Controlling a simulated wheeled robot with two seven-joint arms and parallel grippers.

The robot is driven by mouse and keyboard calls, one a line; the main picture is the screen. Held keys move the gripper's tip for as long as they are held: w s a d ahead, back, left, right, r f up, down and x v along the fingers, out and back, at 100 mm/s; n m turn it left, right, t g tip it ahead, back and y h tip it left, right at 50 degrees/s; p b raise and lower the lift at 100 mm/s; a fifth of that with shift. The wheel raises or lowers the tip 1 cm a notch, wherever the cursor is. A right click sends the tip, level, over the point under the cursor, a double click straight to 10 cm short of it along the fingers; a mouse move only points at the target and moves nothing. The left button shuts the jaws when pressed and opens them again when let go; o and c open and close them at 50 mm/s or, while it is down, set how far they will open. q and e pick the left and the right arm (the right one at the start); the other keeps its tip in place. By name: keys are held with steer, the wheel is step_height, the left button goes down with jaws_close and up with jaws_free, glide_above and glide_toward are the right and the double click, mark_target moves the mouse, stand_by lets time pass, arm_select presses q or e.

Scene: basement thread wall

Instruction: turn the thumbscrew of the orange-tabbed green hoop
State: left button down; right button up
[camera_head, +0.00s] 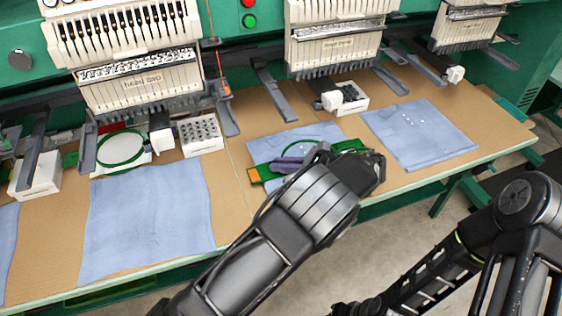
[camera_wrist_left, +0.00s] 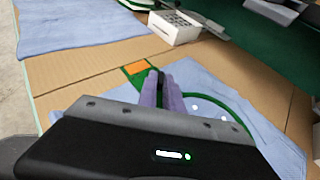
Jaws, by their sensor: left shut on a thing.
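The green hoop (camera_head: 312,139) lies on blue cloth on the middle stretch of the table. Its orange tab (camera_head: 253,175) sticks out on the left, and the tab also shows in the left wrist view (camera_wrist_left: 136,68). My left gripper (camera_head: 286,164) reaches over the hoop beside the tab. Its purple fingers (camera_wrist_left: 167,92) are close together at the hoop's tab end, shut on the thumbscrew. The thumbscrew itself is hidden by the fingers. My left wrist covers the right part of the hoop. My right arm shows at the lower right, but its gripper does not show clearly.
Embroidery heads (camera_head: 142,75) hang over the table's back edge. Another green hoop (camera_head: 121,149) lies at the left. White boxes (camera_head: 201,135) stand along the back. Blue cloths lie on the left (camera_head: 150,215) and right (camera_head: 420,135). Bare tabletop (camera_head: 233,205) shows left of the tab.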

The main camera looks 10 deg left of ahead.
arm_select(q)
steer(key=c, duration=1.5)
jaws_free()
steer(key=shift+d, duration=0.1)
steer(key=p+v, duration=0.1)
steer(key=v, duration=0.4)
steer(key=shift+s+d+r, duration=0.1)
steer(key=shift+d+r, duration=0.15)
steer(key=shift+s+d+r+p, duration=0.15)
steer(key=shift+d+r+p, duration=0.1)
steer(key=shift+d+p, duration=0.35)
steer(key=shift+s+d, duration=0.1)
steer(key=shift+d, duration=0.25)
